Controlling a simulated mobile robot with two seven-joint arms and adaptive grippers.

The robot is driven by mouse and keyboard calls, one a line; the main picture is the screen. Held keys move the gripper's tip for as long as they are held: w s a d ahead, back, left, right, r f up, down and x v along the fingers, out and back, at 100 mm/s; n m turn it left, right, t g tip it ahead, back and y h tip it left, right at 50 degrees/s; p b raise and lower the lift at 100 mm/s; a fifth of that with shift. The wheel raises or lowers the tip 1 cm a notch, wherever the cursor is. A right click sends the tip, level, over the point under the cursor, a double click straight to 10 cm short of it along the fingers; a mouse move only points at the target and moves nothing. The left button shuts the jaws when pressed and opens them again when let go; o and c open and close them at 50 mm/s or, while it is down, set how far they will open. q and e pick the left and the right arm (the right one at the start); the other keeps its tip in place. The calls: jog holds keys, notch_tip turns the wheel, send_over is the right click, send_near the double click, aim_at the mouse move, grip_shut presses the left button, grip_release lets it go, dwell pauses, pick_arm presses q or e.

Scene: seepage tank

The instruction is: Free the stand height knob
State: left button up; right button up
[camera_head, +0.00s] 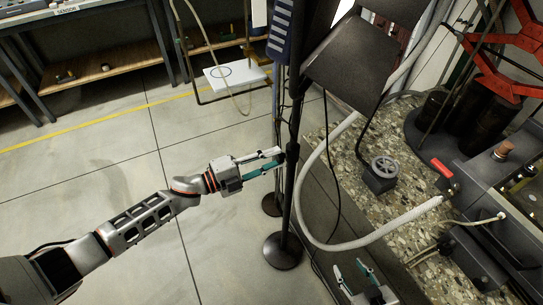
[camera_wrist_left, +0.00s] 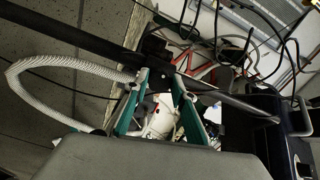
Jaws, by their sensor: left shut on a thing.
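A black stand pole (camera_head: 289,205) rises from a round black base (camera_head: 282,252) on the floor. My left gripper (camera_head: 281,158) reaches in from the left, its fingertips at the pole. In the left wrist view, the left fingertips (camera_wrist_left: 160,78) are at a dark collar on the pole, where the stand height knob (camera_wrist_left: 154,46) appears to be. The gripper is shut on the knob, which is mostly hidden in the head view. My right gripper (camera_head: 355,268) is low in the head view, its fingers apart and empty.
A white corrugated hose (camera_head: 345,245) loops close to the right of the pole. A dark panel (camera_head: 350,60) hangs above. Open floor lies left.

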pick_arm(q)
jog(key=n+p, duration=0.2)
jog(key=n, duration=0.2)
jog(key=shift+r+n, duration=0.1)
jog(key=shift+n, duration=0.3)
jog(key=shift+n+p, duration=0.55)
jog(key=shift+n, duration=0.25)
pick_arm(e)
jog(key=shift+w+r, duration=0.2)
jog(key=shift+r, duration=0.6)
jog(key=shift+w+r, duration=0.2)
jog(key=shift+r, duration=0.6)
jog(key=shift+w+r, duration=0.2)
jog(key=shift+r, duration=0.6)
jog(key=shift+s+f, duration=0.1)
jog(key=shift+f, duration=0.05)
pick_arm(q)
jog(key=o, duration=1.1)
jog(key=shift+a, duration=0.1)
